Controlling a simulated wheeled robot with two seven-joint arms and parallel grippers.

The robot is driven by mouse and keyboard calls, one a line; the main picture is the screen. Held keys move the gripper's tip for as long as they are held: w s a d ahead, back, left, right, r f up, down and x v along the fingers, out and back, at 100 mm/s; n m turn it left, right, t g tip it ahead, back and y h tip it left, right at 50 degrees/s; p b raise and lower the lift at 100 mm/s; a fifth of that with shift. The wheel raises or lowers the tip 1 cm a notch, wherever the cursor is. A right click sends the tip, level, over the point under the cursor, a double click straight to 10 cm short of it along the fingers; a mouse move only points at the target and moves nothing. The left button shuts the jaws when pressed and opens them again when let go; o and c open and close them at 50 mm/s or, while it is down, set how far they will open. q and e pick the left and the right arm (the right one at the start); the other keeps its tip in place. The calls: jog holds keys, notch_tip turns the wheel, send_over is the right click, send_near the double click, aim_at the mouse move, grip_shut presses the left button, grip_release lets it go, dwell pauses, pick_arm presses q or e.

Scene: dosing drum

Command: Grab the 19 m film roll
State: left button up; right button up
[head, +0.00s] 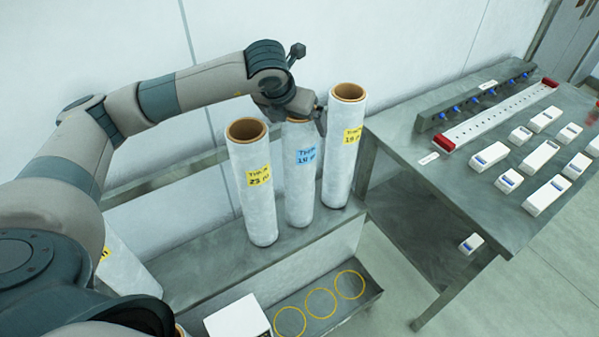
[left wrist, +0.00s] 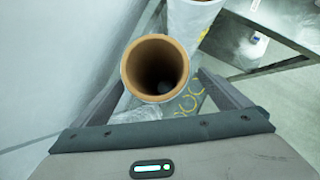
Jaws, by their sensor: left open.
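Three upright white film rolls with brown cores stand in a row on a grey metal shelf (head: 215,262). The left roll (head: 252,205) has a yellow label that seems to read 23 m. The middle roll (head: 300,195) has a blue label that seems to read 19 m. The right roll (head: 341,165) has a yellow label whose number I cannot read surely. My left gripper (head: 298,112) is open over the middle roll's top, hiding part of its rim. In the left wrist view, that roll's core opening (left wrist: 160,68) lies between the fingers. My right gripper is out of view.
Another white roll (head: 130,268) shows partly behind my arm at lower left. A white box (head: 237,318) and a tray with yellow rings (head: 320,303) are in front. A side table (head: 400,130) at right holds a ruler-like bar (head: 500,112) and several small white blocks.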

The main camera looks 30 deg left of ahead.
pick_arm(q)
jog(key=shift+w+a+f+p, duration=0.15)
jog(key=shift+w+f+p, duration=0.3)
jog(key=shift+p, duration=0.25)
jog(key=shift+p+x, duration=0.6)
jog(key=shift+x, duration=1.15)
jog(key=c, duration=2.2)
jog(key=shift+w+a+r, duration=0.1)
